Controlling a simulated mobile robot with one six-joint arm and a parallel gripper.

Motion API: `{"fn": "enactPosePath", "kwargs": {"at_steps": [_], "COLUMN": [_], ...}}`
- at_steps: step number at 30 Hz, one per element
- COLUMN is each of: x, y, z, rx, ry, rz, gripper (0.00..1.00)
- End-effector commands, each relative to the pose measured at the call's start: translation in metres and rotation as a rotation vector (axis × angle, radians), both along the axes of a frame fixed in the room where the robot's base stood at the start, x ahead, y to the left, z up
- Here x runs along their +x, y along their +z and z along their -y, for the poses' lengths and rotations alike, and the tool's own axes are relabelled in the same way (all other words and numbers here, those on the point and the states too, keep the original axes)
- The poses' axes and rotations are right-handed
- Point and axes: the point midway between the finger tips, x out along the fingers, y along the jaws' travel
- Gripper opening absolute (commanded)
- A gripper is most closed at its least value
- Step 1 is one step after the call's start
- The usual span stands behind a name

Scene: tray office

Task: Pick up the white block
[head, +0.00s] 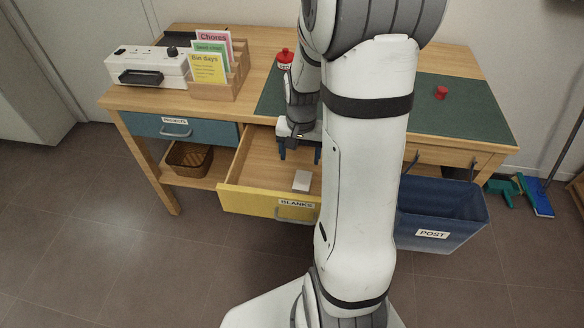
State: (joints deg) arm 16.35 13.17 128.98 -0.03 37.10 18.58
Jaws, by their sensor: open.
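A small white block (301,180) lies in the open yellow drawer (262,200) labelled BLANKS, toward the drawer's front. My gripper (299,156) is open and points down over the drawer, behind the block in the picture and apart from it. Nothing shows between its fingers. My arm covers the right part of the drawer.
A blue drawer (172,129) to the left is shut. A blue POST bin (440,214) hangs at the desk's right. On the desk stand a card rack (228,82), a white device (146,67), a red bottle (285,60) and a small red object (441,92).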

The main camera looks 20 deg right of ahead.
Motion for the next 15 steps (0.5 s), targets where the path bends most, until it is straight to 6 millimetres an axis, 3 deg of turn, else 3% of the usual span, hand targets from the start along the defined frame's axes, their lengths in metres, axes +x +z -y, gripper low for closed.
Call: {"fn": "enactPosePath", "kwargs": {"at_steps": [1, 15], "x": [0.002, 0.002], "y": [-0.014, -0.068], "z": [0.004, 0.012], "rx": [0.002, 0.005], "ry": [-0.018, -0.040], "rz": [-0.008, -0.017], "gripper": [0.69, 0.69]}}
